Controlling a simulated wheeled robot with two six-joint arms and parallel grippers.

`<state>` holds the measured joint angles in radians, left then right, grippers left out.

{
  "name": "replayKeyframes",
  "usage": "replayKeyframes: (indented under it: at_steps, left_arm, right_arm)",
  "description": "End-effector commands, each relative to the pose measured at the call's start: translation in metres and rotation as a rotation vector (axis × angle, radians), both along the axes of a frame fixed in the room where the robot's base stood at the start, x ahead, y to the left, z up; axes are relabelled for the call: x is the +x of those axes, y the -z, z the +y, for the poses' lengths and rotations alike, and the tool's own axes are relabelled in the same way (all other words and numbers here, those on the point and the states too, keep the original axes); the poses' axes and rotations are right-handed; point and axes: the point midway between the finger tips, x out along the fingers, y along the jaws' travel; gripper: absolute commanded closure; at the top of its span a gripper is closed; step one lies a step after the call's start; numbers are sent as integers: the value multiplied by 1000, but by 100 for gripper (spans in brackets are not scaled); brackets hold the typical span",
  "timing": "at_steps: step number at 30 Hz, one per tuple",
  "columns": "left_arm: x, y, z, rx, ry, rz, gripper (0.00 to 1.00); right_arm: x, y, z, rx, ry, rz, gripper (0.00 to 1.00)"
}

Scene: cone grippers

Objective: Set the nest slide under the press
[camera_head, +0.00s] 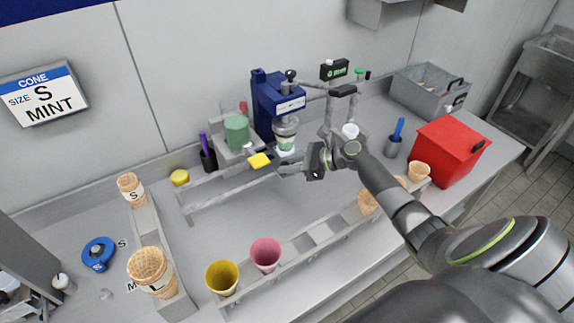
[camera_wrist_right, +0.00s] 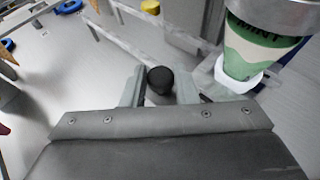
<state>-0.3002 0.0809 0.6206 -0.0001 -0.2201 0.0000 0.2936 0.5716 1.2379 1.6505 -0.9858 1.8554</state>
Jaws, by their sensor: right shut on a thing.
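The blue press (camera_head: 268,100) stands at the back middle against the wall. A green-and-white cup (camera_head: 285,138), marked MINT in the right wrist view (camera_wrist_right: 250,52), sits upright in a pale nest (camera_wrist_right: 238,84) under the press's grey ring (camera_wrist_right: 285,12). My right gripper (camera_head: 284,169) is just in front of the press. In the right wrist view it is shut on a black knob (camera_wrist_right: 160,79), which sits between its fingers. The cup and nest are to the right of the knob there. The rest of the slide is mostly hidden by the gripper. My left gripper is not in view.
A red box (camera_head: 449,152) and grey bin (camera_head: 428,88) stand at right. A front rack (camera_head: 303,245) holds yellow and pink cups and cones. The bench between rack and rail is clear.

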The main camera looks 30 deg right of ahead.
Motion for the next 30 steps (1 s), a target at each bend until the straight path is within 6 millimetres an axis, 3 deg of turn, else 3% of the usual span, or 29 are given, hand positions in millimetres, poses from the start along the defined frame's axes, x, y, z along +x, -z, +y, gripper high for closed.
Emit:
replayKeyframes:
  at_steps: [1, 2, 6, 17, 30]
  left_arm:
    - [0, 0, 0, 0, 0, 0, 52]
    - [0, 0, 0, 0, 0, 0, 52]
    - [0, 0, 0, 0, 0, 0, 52]
    - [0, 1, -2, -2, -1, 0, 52]
    - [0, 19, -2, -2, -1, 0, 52]
  right_arm:
    - [1, -1, -3, -9, 5, -2, 100]
    - [1, -1, -3, -9, 5, -2, 70]
    - [1, 0, -3, -7, 4, -2, 52]
    - [-2, -1, -5, -6, 3, -2, 52]
    - [-53, -29, -60, -12, 4, 0, 52]
